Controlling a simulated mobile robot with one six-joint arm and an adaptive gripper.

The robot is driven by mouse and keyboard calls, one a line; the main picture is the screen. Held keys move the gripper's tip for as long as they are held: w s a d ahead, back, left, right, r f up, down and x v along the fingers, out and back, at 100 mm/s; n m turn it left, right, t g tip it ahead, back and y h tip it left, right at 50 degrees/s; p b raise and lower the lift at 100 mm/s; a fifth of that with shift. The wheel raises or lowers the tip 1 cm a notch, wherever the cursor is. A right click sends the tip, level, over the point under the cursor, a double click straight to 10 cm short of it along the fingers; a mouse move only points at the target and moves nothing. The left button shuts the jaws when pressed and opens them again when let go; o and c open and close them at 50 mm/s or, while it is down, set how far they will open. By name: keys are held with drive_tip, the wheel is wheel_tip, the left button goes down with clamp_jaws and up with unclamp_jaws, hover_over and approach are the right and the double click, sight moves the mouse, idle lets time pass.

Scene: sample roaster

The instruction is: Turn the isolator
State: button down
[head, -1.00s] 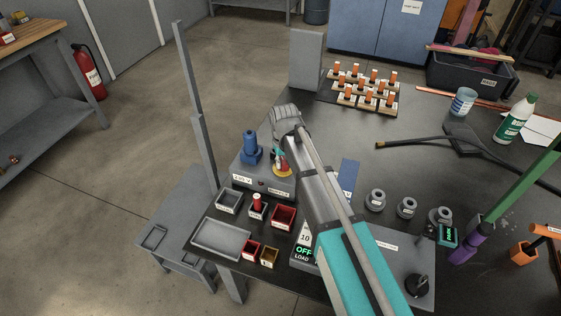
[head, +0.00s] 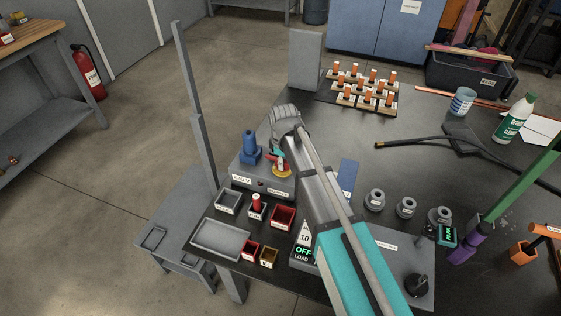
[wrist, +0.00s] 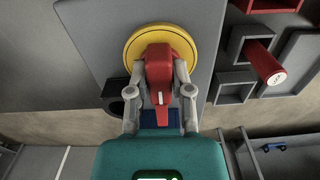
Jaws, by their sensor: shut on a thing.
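The isolator is a red handle (wrist: 159,66) on a round yellow plate (wrist: 186,40), seen close in the wrist view. In the head view its yellow plate (head: 284,172) sits on the grey box with labels, partly hidden by my arm. My gripper (wrist: 160,82) is shut on the red handle, with one finger on each side of it. In the wrist view the handle points down the picture toward my palm. In the head view the red part shows at the left of the plate.
A blue fixture (head: 249,150) stands on the same box, close left of the isolator. Small bins, including a red one (head: 283,216), and a grey tray (head: 220,240) lie in front. A display reading OFF (head: 303,251) is nearby. A grey post (head: 203,150) rises at the left.

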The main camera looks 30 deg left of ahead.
drive_tip(key=shift+s+a+n, duration=0.1)
drive_tip(key=shift+s+n, duration=0.05)
drive_tip(key=shift+n, duration=0.25)
drive_tip(key=c, duration=0.6)
unclamp_jaws()
drive_tip(key=shift+o, duration=0.4)
drive_tip(key=shift+r, duration=0.1)
